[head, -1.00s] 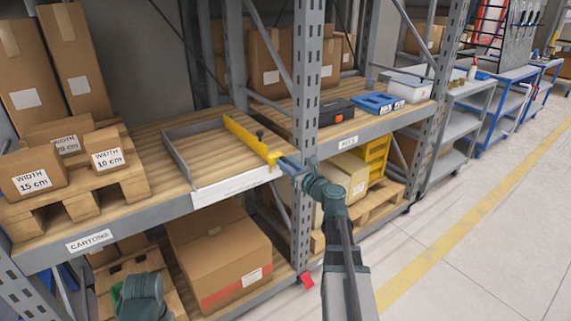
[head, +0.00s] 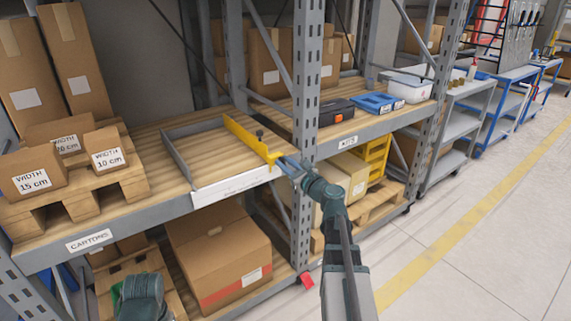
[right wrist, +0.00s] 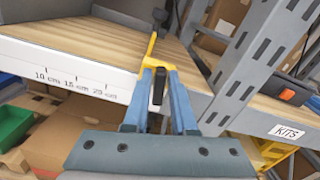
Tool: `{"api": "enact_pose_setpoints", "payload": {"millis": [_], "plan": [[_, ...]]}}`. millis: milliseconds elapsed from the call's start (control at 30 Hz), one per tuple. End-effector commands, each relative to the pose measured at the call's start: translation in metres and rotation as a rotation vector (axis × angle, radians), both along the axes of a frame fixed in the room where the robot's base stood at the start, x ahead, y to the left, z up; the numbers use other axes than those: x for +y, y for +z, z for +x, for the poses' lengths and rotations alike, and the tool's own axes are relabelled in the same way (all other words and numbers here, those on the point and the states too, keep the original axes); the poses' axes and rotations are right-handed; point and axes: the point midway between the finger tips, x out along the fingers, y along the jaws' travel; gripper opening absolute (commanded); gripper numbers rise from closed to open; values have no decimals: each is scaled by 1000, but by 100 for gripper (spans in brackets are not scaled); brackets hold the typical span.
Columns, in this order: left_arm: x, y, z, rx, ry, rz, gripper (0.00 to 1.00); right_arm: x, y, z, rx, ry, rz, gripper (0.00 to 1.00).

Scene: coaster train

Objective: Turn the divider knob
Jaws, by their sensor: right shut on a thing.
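The yellow divider (head: 247,138) stands across the right side of a grey tray (head: 178,155) on the wooden shelf. A black peg-like knob (right wrist: 158,86) sits at the divider's front end. My right gripper (right wrist: 158,80) is shut on this knob, with a blue finger on each side; in the head view the gripper (head: 279,162) hides most of it. A second black knob (head: 260,133) stands up on the divider further back, clear of the gripper. The tray's white front scale (right wrist: 75,78) has centimetre marks; the divider is right of the last one.
A grey rack upright (head: 304,130) stands close right of my right gripper. Cartons (head: 38,168) with width labels sit on a pallet at the left. A black-and-orange toolbox (head: 323,112) and blue item (head: 378,103) are on the adjoining shelf. The tray floor is empty.

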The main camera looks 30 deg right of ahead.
Motion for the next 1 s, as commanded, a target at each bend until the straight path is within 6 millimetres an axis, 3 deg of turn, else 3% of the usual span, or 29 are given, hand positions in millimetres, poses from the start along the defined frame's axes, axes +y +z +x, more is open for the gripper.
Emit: {"api": "enact_pose_setpoints", "payload": {"millis": [1000], "plan": [[0,-9,0,0,0,0,50,9,-9,-2,-73,-1,-965,0]]}}
